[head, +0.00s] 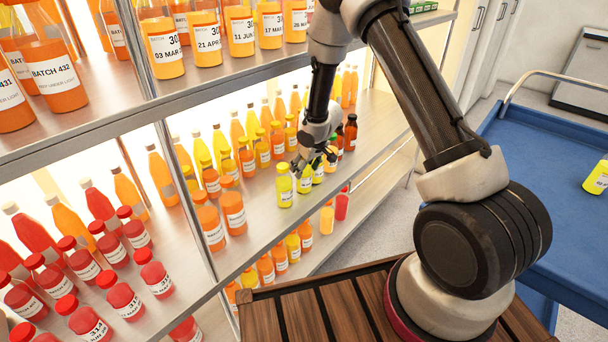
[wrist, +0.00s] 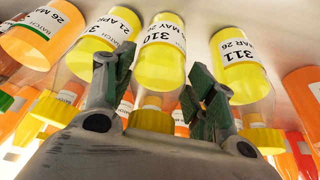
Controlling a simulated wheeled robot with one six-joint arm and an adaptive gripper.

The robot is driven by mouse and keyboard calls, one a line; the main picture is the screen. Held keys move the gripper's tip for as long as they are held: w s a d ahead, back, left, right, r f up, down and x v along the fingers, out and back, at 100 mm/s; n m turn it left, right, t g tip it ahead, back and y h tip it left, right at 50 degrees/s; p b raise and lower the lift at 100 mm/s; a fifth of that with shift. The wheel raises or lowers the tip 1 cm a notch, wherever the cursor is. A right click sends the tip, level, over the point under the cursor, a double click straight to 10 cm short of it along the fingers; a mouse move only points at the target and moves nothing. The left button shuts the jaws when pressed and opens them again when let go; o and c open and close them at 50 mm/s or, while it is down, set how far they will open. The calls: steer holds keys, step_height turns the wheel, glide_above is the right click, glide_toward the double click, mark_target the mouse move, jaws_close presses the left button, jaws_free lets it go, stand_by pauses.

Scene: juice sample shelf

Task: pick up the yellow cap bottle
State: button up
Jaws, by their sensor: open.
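Yellow juice bottles stand at the front of the middle shelf; the nearest one with a yellow cap (head: 285,187) is in clear view in the head view. My gripper (head: 313,160) is at this group, partly covering the bottles behind it. In the wrist view, bottles appear upside down. My gripper (wrist: 160,75) is open, with the yellow bottle labelled 310 (wrist: 160,45) between its fingers. Its yellow cap (wrist: 152,121) shows near the palm. Another yellow bottle, labelled 311 (wrist: 240,65), is right of the right finger; a third (wrist: 100,42) is partly behind the left finger.
Orange bottles (head: 232,207) stand close on the left along the shelf, and dark red-brown bottles (head: 350,133) on the right. An upper shelf (head: 235,68) holds more bottles. A blue cart (head: 560,130) at right carries a yellow bottle (head: 597,178).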

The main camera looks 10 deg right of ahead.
steer(key=c, duration=0.8)
steer(key=shift+c, duration=0.3)
